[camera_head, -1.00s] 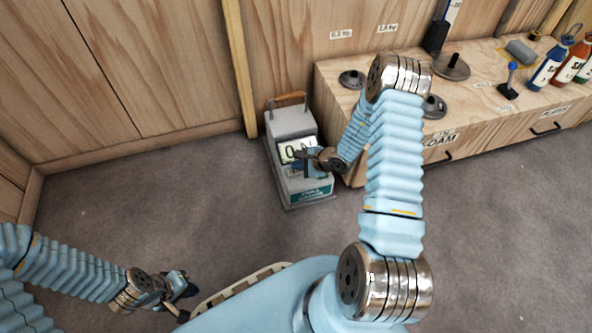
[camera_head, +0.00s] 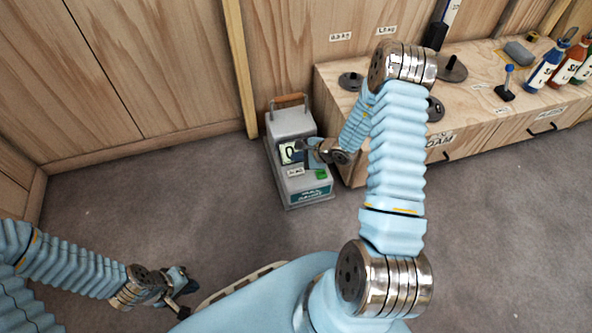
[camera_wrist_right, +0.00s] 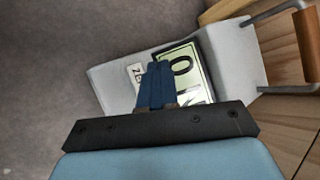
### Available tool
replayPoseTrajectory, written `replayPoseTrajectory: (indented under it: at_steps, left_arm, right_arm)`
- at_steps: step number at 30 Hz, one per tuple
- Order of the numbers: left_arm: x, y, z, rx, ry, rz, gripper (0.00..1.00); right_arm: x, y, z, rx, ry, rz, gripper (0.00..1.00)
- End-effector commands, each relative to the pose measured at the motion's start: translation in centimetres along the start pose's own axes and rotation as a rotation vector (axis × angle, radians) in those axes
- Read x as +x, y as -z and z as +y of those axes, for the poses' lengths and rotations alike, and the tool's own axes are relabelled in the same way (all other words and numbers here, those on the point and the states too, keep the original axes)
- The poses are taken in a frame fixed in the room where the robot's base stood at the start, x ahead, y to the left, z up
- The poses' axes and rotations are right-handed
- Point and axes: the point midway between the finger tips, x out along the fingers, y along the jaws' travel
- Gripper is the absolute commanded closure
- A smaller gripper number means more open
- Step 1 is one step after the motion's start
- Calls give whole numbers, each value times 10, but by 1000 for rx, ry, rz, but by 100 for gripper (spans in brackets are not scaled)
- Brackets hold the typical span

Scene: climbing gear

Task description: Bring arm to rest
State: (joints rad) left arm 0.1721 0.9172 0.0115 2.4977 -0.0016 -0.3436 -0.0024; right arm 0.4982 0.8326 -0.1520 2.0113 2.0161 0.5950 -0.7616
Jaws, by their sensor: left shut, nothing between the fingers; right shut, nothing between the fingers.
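My right arm (camera_head: 396,150) reaches forward over the floor, bent at the elbow. Its gripper (camera_head: 302,153) is in front of the display of a grey box-shaped device and partly covers it. In the right wrist view the right gripper (camera_wrist_right: 157,80) shows its fingers together with nothing between them, over the device's display (camera_wrist_right: 185,68). I cannot tell whether it touches the device. My left gripper (camera_head: 185,285) is low at the left, beside my body, shut and empty above the floor.
The grey device (camera_head: 291,125) with a wooden handle stands on the floor against a low wooden cabinet (camera_head: 355,175). On the cabinet are dark weights (camera_head: 453,68) and several bottles (camera_head: 546,66). Carpet floor (camera_head: 150,205) is clear at the left.

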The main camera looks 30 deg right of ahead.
Motion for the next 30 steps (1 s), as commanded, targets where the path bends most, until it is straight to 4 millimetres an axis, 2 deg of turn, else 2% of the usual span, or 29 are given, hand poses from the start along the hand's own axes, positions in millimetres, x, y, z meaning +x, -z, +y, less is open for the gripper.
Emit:
replayPoseTrajectory:
  at_steps: [11,14,17,18,21,24,27,30]
  left_arm:
    - [0,0,0,0,1,1,100]
    - [-4,0,1,-1,2,2,100]
    - [-14,0,5,1,1,2,100]
    - [-20,0,8,1,1,2,100]
    - [-37,0,15,4,0,1,100]
    - [-52,-1,22,6,-1,0,100]
    - [-66,-2,28,8,-2,-1,100]
    - [-77,-2,33,10,-2,-2,100]
  right_arm:
    - [0,0,0,1,0,0,100]
    - [0,-11,11,-21,-48,-16,100]
    - [-6,-40,48,-103,-201,-55,100]
    - [-12,-55,70,-162,-293,-74,100]
    - [-38,-88,131,-377,-542,-111,100]
    - [-68,-107,174,-651,-724,-129,100]
    - [-90,-122,194,-944,-799,-151,100]
    - [-101,-142,201,-1202,-778,-195,100]
